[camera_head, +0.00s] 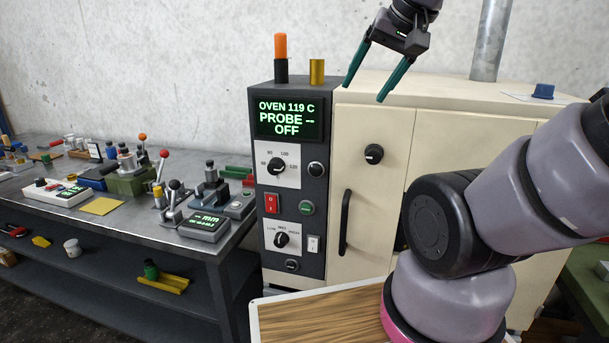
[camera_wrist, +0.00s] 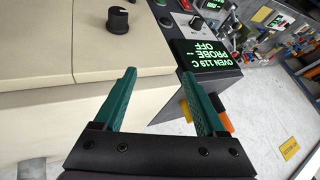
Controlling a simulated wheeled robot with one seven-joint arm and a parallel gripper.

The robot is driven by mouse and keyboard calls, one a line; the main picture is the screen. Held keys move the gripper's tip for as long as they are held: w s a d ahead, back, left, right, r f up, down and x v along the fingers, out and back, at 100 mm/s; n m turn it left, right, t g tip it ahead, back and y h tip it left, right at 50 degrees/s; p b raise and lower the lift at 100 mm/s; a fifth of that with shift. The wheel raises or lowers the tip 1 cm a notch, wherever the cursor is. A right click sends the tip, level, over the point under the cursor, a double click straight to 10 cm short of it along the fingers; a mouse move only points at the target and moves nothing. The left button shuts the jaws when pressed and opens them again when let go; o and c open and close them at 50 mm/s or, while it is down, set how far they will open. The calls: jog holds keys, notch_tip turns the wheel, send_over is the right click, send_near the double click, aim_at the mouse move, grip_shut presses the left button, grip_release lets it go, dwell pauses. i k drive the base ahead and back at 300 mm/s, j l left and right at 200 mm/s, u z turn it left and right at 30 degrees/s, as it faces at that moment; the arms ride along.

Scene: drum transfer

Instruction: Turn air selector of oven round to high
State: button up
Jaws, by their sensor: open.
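The oven (camera_head: 385,105) is a cream cabinet with a dark control panel on its left. The air selector (camera_head: 282,240) is a black knob on a white plate low on that panel, with small labels around it. Its pointer looks near upright, but its exact setting is too small to tell. My gripper (camera_head: 365,90) is open and empty, with teal fingers, high in front of the oven's top edge. It is well above and right of the selector. In the wrist view the open fingers (camera_wrist: 158,78) hold nothing; the selector is not clearly visible there.
The display (camera_head: 287,118) reads OVEN 119 C, PROBE -- OFF. A door knob (camera_head: 374,154) and handle (camera_head: 345,222) are right. A cluttered bench (camera_head: 120,225) is left.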

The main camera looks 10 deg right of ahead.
aim_at(282, 238)
jog(key=k+l+u, duration=0.15)
jog(key=l+u, duration=0.15)
jog(key=k+l+u, duration=0.35)
jog(key=l+u, duration=0.2)
jog(key=l, duration=0.1)
